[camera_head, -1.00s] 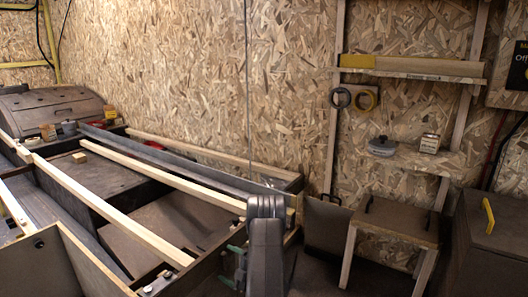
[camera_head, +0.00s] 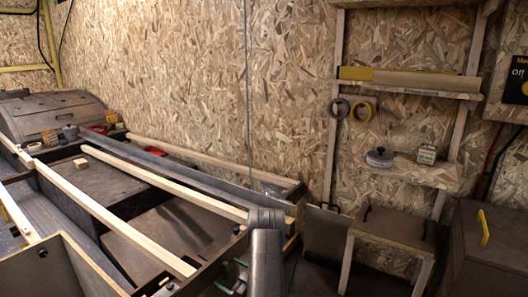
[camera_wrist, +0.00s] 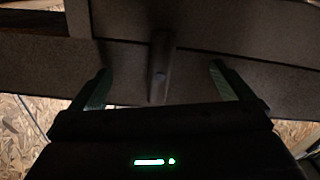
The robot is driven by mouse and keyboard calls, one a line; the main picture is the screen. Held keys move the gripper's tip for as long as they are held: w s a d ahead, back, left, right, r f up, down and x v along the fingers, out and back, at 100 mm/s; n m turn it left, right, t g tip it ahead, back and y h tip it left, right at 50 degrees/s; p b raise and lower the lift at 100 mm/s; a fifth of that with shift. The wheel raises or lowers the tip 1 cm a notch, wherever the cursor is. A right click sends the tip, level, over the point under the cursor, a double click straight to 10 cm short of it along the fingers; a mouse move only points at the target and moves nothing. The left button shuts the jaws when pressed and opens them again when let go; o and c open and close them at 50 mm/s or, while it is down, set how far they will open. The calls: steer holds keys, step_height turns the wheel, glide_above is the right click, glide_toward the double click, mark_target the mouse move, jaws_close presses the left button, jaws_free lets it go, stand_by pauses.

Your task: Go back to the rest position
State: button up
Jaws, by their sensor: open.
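My gripper (camera_wrist: 160,88) shows in the wrist view with its two green-padded fingers spread wide apart and nothing between them. Beyond the fingers is a dark brown surface with a short raised bar in the middle; I cannot tell which piece it belongs to. In the head view my dark arm (camera_head: 266,250) stands upright at the bottom centre. The gripper itself is mostly hidden there, with only a bit of green low beside the arm.
A frame with pale wooden slats (camera_head: 115,215) fills the left, with a small wood block (camera_head: 80,164) on it. A stool (camera_head: 393,228) and dark cabinet (camera_head: 495,250) stand right. Chipboard walls close the back.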

steer(key=shift+m+p, duration=0.55)
steer(key=shift+m, duration=0.35)
